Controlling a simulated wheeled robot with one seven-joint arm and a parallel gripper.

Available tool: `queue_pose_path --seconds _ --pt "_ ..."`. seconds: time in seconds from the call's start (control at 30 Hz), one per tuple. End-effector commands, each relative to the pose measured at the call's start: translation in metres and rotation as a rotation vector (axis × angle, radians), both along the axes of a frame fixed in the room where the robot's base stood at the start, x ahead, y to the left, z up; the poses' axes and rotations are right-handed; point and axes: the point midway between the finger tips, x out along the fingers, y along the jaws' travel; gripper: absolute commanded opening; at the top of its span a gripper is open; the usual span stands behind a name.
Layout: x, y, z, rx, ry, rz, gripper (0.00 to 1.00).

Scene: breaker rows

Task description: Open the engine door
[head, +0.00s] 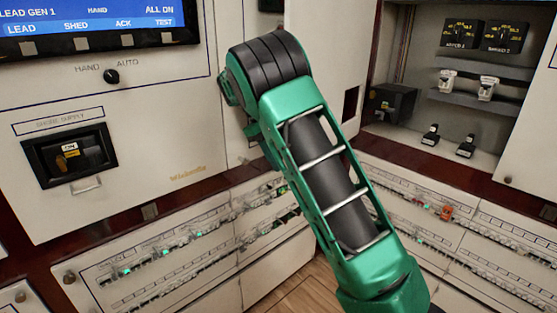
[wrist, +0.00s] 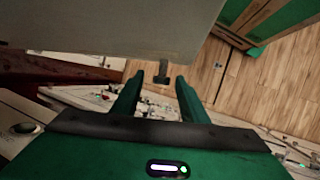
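In the wrist view my gripper (wrist: 156,88) is open, with its two green fingers apart. A pale door panel (wrist: 115,25) fills the upper left of that view, just beyond the fingertips. A small dark tab (wrist: 162,72) at the panel's lower edge sits between and slightly beyond the fingertips; I cannot tell whether they touch it. In the head view my green arm hides the gripper. A white panel (head: 335,45) with a dark slot stands behind the arm. I cannot read a label that marks it as the engine door.
An open compartment (head: 410,60) with switches is at right. Sloping breaker rows (head: 170,255) run below. Wooden floor (wrist: 210,75) is clear at right.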

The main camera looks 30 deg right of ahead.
Motion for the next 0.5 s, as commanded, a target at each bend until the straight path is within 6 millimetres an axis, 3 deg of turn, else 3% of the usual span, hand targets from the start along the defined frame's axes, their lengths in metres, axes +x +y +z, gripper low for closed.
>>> queue_pose_path --seconds 0.27,0.5 --pt "0.004 -0.001 0.037 -0.002 -0.006 -0.002 0.40" --pt "-0.012 0.040 0.064 0.000 -0.003 0.003 0.40"
